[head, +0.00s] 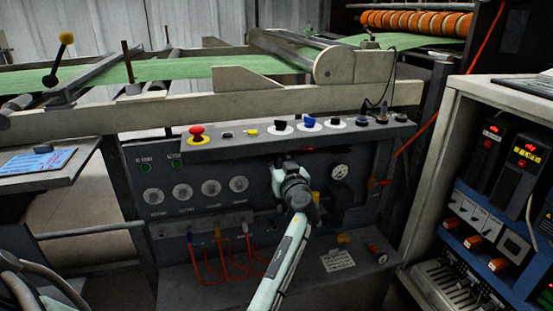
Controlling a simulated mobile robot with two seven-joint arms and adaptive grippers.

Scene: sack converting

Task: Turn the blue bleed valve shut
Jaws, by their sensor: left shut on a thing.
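My left gripper (284,168) is at the upright face of the grey control panel, just below its sloped ledge. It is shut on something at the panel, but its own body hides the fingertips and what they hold. I cannot make out a blue bleed valve there. A small blue fitting (190,238) shows at the lower left of the panel above red hoses, apart from my gripper. A blue knob (309,122) on a white disc sits on the ledge, above and right of my gripper. My right gripper is not in view.
The ledge holds a red emergency button (197,133) and several knobs. Round dials (211,188) are left of my gripper; a gauge (340,171) and a red handle (381,183) are to its right. An open electrical cabinet (450,130) stands at the right.

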